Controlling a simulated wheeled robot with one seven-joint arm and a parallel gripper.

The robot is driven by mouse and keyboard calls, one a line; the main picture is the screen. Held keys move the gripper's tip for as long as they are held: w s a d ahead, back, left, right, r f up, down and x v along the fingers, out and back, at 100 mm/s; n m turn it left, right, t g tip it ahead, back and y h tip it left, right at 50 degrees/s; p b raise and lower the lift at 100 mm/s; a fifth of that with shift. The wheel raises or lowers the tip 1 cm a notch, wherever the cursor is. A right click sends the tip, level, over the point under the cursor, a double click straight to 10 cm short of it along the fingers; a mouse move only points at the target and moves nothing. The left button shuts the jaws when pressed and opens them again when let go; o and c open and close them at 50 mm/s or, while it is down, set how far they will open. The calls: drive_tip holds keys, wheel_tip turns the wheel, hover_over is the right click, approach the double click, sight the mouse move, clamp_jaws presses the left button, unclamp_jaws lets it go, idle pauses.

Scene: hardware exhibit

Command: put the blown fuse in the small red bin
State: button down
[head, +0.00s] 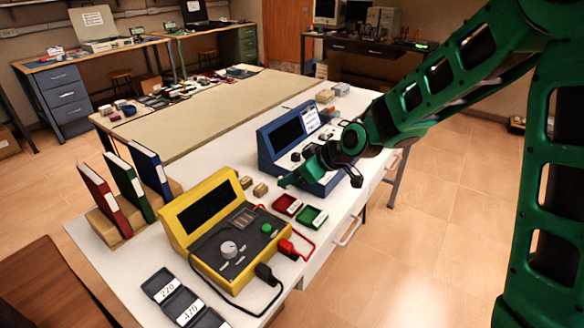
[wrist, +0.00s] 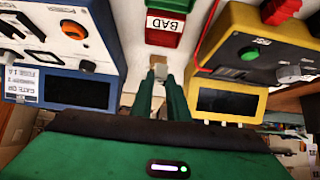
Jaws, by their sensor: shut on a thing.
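My gripper (head: 286,182) is above the white table between the blue and yellow instruments. In the wrist view its green fingers (wrist: 159,76) are closed on a small pale piece, the fuse (wrist: 159,71), mostly hidden by the fingertips. The small red bin (head: 285,202) stands on the table just beyond the fingertips; in the wrist view it shows above them (wrist: 160,39), with a white label reading BAD. The fuse is apart from the bin. I cannot read on the fuse itself whether it is blown.
A green bin (head: 312,218) stands beside the red one. The yellow meter (head: 222,232) with red and black leads and the blue instrument (head: 290,140) flank the bins closely. Small tan blocks (head: 260,189) sit near the fingertips. Books (head: 130,185) stand at the left.

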drive_tip(key=shift+w+a+f, duration=0.15)
drive_tip(key=shift+w+f, duration=0.05)
drive_tip(key=shift+f, duration=3.2)
drive_tip(key=shift+f, duration=0.4)
drive_tip(key=c, duration=1.6)
unclamp_jaws()
drive_tip(key=shift+c, duration=0.2)
drive_tip(key=shift+w+d, duration=0.1)
drive_tip(key=shift+d, duration=0.1)
drive_tip(key=shift+r, duration=0.1)
